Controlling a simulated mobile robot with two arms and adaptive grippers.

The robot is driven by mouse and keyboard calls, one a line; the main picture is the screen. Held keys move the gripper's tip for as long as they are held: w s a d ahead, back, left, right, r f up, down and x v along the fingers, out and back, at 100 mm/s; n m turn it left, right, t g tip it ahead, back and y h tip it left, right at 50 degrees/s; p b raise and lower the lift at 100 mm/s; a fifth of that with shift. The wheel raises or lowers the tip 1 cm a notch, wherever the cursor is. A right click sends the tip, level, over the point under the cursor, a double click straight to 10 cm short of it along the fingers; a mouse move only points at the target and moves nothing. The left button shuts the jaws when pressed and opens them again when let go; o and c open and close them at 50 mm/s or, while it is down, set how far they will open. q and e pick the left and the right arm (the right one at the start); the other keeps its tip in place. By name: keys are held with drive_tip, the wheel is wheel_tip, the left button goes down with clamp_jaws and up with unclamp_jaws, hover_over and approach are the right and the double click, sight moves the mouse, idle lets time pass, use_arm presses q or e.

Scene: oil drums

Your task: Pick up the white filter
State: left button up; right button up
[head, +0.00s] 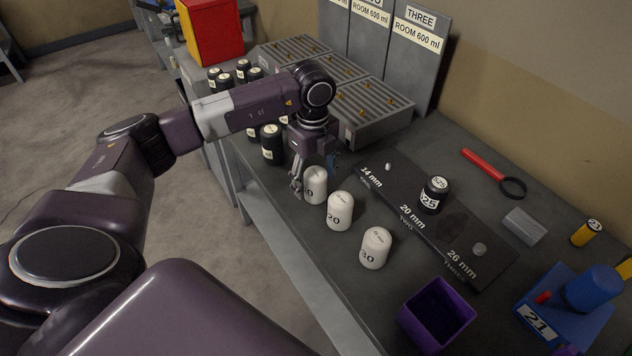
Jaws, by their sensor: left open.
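Three white filters stand upright in a row on the grey workbench. The farthest white filter (315,186) is at my left gripper (312,190). The middle white filter (340,211) and the nearest white filter (375,248) stand clear of it. My left gripper points down and is open, with one finger on the left side of the farthest filter. The arm and gripper hide part of that filter's top. I cannot tell if the fingers touch it. My right gripper is not in view.
A dark size board (410,232) with a black "525" container (433,195) lies right of the filters. A purple bin (437,315) stands at the front. Black containers (272,144) and a grey slotted rack (372,108) stand behind.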

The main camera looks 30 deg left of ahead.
use_arm(q)
drive_tip(key=shift+r, duration=0.1)
drive_tip(key=c, duration=1.4)
drive_tip(key=shift+c, duration=0.2)
